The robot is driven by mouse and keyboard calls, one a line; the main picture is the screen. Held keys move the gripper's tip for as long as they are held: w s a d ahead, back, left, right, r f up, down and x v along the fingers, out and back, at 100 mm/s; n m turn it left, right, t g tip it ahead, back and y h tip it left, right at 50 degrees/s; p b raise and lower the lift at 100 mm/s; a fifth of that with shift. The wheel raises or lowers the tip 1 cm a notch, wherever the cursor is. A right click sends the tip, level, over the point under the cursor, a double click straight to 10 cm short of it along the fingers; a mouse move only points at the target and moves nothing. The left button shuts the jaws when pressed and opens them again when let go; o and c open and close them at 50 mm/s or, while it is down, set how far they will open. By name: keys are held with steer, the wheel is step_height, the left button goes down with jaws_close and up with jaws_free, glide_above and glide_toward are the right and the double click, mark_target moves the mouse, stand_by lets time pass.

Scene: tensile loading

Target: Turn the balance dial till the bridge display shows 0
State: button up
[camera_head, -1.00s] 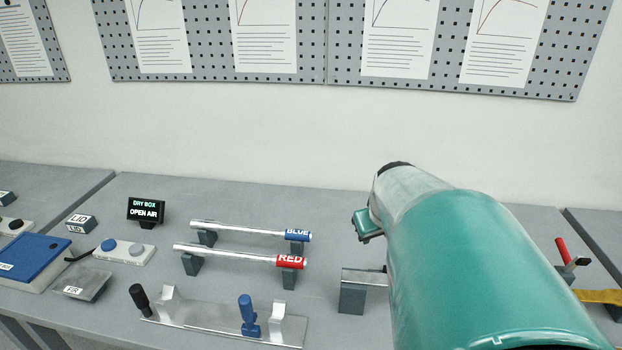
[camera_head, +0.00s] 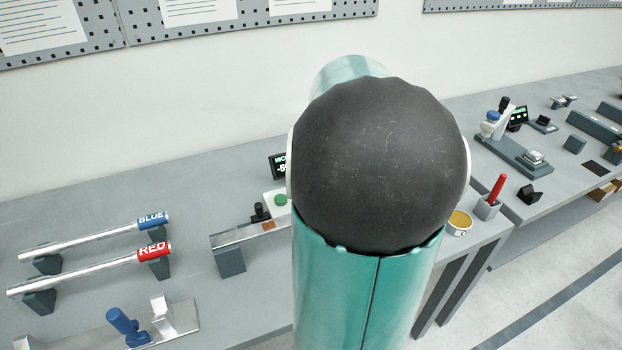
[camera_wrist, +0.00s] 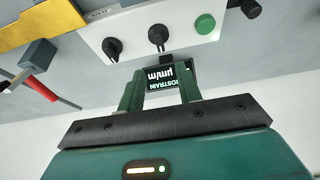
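The bridge display (camera_wrist: 164,78) is a small black screen, upside down in the wrist view, with "MICROSTRAIN µm/m" partly readable. In the head view the display (camera_head: 279,165) is mostly hidden behind my arm; only the start of its text shows and the full number cannot be read.
A green button (camera_wrist: 205,23) and a black knob (camera_wrist: 250,8) sit beside the dials. A yellow strip (camera_wrist: 40,24) and a red-handled tool (camera_wrist: 42,88) lie to the left in the wrist view. Blue-ended (camera_head: 152,220) and red-ended (camera_head: 154,249) rods rest on stands.

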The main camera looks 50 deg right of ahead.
steer(key=x, duration=1)
steer(key=shift+w+d+f, duration=0.1)
steer(key=shift+w+f, duration=0.1)
steer(key=shift+f, duration=0.15)
jaws_close()
